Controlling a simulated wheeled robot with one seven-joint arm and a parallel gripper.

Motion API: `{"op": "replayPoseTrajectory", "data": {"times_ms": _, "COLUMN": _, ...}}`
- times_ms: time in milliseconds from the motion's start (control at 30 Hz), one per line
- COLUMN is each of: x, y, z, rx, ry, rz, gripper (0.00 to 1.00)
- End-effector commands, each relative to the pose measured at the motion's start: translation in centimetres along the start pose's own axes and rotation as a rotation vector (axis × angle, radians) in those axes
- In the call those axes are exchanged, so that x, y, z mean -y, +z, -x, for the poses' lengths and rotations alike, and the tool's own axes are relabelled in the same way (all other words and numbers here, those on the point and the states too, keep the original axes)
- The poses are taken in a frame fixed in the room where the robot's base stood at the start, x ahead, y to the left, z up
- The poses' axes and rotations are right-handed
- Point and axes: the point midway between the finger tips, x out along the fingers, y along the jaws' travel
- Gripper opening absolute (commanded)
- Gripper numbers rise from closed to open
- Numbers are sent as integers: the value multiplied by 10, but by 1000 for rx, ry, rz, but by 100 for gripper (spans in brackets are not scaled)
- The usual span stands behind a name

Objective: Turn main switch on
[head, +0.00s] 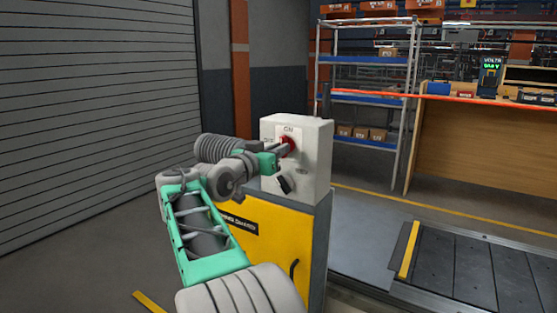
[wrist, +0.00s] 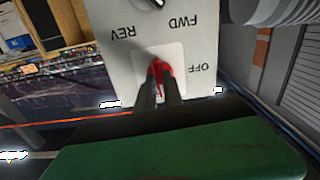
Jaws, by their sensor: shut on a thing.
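The main switch is a red knob (head: 288,144) on the front of a pale grey control box (head: 312,160). ON is printed above it and OFF to its left. My gripper (head: 281,149) reaches it from the left and is shut on the knob. In the upside-down wrist view, both dark fingers of my gripper (wrist: 161,82) pinch the red knob (wrist: 159,69) on its pale plate. OFF is readable beside the plate there. The fingers cover part of the knob, so its exact angle is hard to tell.
A black REV/FWD selector (head: 284,184) sits just below the red knob. The box stands on a yellow cabinet (head: 270,256). A slat conveyor (head: 455,266) lies to the right. A shelf rack (head: 366,100) and a wooden bench (head: 480,150) stand behind.

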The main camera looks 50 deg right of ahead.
Motion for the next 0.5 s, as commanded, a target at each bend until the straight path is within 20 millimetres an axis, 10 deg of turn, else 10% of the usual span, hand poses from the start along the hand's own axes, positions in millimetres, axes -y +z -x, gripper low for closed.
{"op": "replayPoseTrajectory", "data": {"times_ms": 500, "x": 0, "y": 1, "z": 0, "rx": 3, "ry": 0, "rz": -82, "gripper": 0}}
